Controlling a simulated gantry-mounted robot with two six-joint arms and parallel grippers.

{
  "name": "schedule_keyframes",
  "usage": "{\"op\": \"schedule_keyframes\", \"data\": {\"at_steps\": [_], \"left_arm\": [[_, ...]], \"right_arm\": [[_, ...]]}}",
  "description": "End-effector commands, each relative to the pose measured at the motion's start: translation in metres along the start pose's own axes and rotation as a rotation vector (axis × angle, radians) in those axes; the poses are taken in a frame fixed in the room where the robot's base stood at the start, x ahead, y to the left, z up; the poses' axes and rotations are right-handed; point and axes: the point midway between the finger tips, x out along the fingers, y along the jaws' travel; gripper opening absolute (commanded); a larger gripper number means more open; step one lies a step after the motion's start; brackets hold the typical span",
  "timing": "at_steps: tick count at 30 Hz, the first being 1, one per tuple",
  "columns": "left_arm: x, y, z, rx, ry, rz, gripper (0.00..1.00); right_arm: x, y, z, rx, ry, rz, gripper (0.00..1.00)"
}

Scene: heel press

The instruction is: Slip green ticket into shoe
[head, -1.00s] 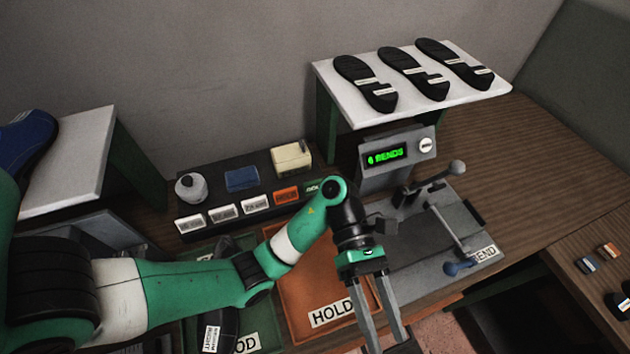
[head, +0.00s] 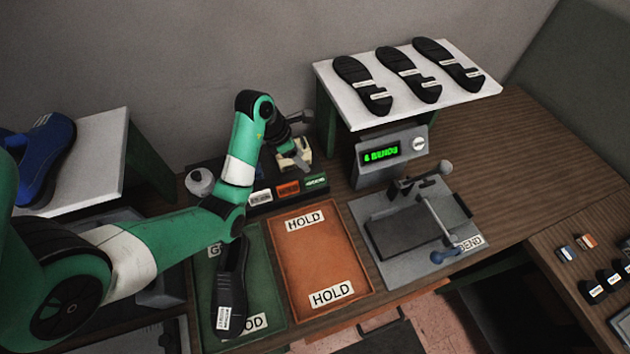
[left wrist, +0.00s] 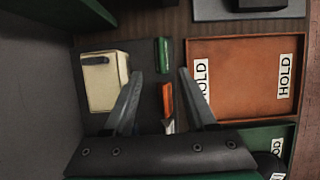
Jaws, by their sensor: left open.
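The green ticket block (head: 315,182) sits at the right end of the dark rack, beside the orange one. The green block also shows in the left wrist view (left wrist: 162,54). My left gripper (head: 294,158) is over the rack near the cream box, with its fingertips partly hidden by the arm. In the left wrist view its jaws (left wrist: 160,73) are open and empty, with the green and orange blocks seen between and beyond them. My right gripper is not in view.
The orange HOLD tray (head: 318,255) is empty. The bend press (head: 405,225) with its levers and lit display (head: 381,155) stands to the right. Black soles (head: 410,75) lie on the white shelf. Blue shoes (head: 45,160) stand on the left shelf. A white jar (head: 200,182) stands on the rack.

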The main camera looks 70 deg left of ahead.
Motion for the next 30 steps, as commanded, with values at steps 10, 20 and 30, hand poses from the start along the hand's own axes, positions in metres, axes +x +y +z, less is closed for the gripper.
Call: {"op": "schedule_keyframes", "data": {"at_steps": [10, 20, 30], "left_arm": [[0.05, -0.001, -0.001, 0.001, 0.0, -0.001, 0.57], [0.09, -0.003, -0.005, 0.001, 0.002, -0.003, 0.57], [0.1, -0.002, -0.003, 0.001, 0.0, -0.001, 0.57]], "right_arm": [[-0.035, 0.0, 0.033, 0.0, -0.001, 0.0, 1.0], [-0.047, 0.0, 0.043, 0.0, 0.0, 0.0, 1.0], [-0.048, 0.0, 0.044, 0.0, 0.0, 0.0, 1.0]]}}
